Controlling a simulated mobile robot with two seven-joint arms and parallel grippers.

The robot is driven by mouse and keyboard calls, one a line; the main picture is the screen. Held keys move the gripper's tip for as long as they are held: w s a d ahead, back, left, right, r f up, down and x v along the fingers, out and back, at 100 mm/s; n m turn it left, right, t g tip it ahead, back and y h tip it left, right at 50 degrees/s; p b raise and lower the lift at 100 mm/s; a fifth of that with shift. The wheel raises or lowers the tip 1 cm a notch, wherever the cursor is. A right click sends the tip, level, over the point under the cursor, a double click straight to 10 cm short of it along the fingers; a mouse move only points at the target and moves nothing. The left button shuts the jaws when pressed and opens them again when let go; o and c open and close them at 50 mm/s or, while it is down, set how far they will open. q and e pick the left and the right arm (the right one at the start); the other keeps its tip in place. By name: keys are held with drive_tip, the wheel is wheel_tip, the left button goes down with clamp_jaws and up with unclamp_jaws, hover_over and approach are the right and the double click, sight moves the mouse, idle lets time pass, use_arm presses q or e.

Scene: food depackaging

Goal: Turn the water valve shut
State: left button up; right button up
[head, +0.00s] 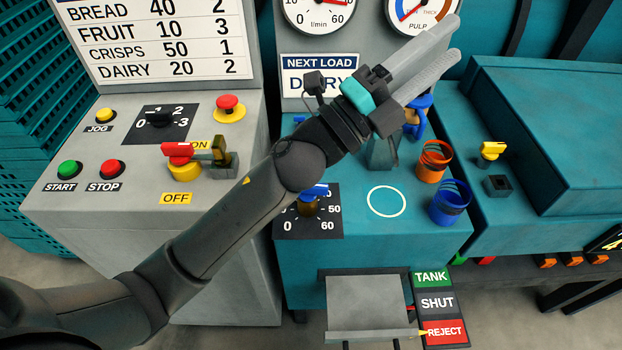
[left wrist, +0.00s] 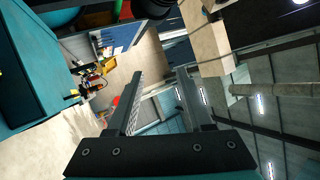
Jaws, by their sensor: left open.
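A blue-handled valve with a brass body (head: 308,208) stands on a black dial plate (head: 331,226) on the teal cabinet. The numbers 0, 50 and 60 show on the plate; my left forearm hides part of the plate and comes close to the handle in the picture. My left gripper (head: 436,52) is open and empty, up and to the right of the valve, in front of the gauges. Its two spread fingers also show in the left wrist view (left wrist: 160,76), with nothing between them. My right gripper is not in view.
A l/min gauge (head: 318,8) and a pulp gauge (head: 420,8) sit at the top. An orange coil (head: 434,162) and a blue coil (head: 449,203) stand right of a white circle (head: 386,202). A red lever (head: 178,150) is on the grey console at left.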

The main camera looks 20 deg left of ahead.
use_arm(q)
drive_tip(key=s+d+f+m+g+y, duration=0.1)
drive_tip(key=s+d+f+m+g, duration=0.25)
drive_tip(key=m+g, duration=0.6)
drive_tip(key=s+d+f+m+g, duration=0.3)
drive_tip(key=s+d+m+g, duration=0.15)
drive_tip(key=m+g, duration=0.5)
drive_tip(key=w+a+f+m+t+y, duration=0.2)
drive_tip(key=w+a+f+m+y, duration=0.1)
drive_tip(key=a+f+m+y, duration=0.35)
drive_tip(key=w+a+f+n+t+y, duration=0.1)
drive_tip(key=w+a+y, duration=0.3)
drive_tip(key=a, duration=0.5)
drive_tip(key=w+a+f+n+y, duration=0.1)
drive_tip(key=a+y, duration=0.5)
drive_tip(key=a, duration=0.2)
drive_tip(key=shift+m, duration=0.25)
wheel_tip(320, 180, down, 14)
drive_tip(key=shift+w+f+b, duration=0.1)
drive_tip(key=shift+w+b, duration=0.05)
drive_tip(key=shift+b, duration=0.35)
clamp_jaws()
